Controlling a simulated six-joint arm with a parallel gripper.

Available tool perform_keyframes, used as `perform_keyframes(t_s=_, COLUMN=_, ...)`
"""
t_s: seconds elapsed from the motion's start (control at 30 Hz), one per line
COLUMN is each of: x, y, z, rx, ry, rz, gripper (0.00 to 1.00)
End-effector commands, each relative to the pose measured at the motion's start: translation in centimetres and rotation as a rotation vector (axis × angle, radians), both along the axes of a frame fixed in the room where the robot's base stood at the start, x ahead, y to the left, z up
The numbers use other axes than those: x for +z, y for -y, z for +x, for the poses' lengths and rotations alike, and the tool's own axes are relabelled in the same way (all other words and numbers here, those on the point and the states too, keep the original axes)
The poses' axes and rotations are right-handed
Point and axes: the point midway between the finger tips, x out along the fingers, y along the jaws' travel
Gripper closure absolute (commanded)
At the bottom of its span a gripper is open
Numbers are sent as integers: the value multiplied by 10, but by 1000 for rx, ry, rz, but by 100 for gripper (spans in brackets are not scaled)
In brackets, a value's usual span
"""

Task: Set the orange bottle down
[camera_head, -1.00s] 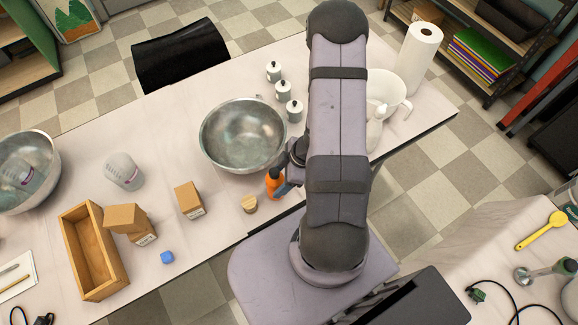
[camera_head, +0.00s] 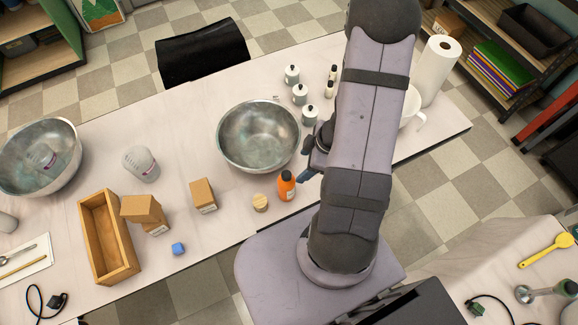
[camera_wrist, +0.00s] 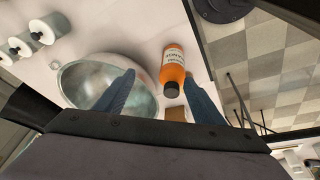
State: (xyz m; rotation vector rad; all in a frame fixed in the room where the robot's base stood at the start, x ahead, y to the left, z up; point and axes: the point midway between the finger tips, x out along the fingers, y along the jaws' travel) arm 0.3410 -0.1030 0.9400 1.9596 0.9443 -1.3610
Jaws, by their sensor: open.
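The orange bottle (camera_head: 286,187) with a dark cap stands on the white table, just right of the small wooden round block. In the head view my gripper (camera_head: 308,172) is partly hidden by my arm, and a blue finger shows just right of the bottle.
A large metal bowl (camera_head: 258,137) stands behind the bottle. The wooden round block (camera_head: 260,203) is close on its left. White canisters (camera_head: 300,94) stand behind the bowl. The table's front edge is near.

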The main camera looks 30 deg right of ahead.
Motion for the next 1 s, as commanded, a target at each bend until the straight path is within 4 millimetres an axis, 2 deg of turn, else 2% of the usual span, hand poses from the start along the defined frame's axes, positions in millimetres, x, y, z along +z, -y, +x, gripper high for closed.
perform_keyframes(t_s=0.2, x=44, y=32, z=32, rx=-225, ry=28, rz=-213, gripper=37)
perform_keyframes(t_s=0.37, x=87, y=36, z=33, rx=-460, ry=12, rz=-317, gripper=37)
perform_keyframes(t_s=0.47, x=110, y=23, z=20, rx=-603, ry=-25, rz=-330, gripper=37)
perform_keyframes(t_s=0.6, x=134, y=-12, z=-6, rx=-766, ry=-109, rz=-286, gripper=37)
perform_keyframes(t_s=0.8, x=154, y=-69, z=-42, rx=-891, ry=-245, rz=-176, gripper=37)
perform_keyframes(t_s=0.9, x=159, y=-89, z=-53, rx=-916, ry=-293, rz=-135, gripper=37)
perform_keyframes(t_s=1.0, x=162, y=-100, z=-60, rx=-928, ry=-321, rz=-111, gripper=37)
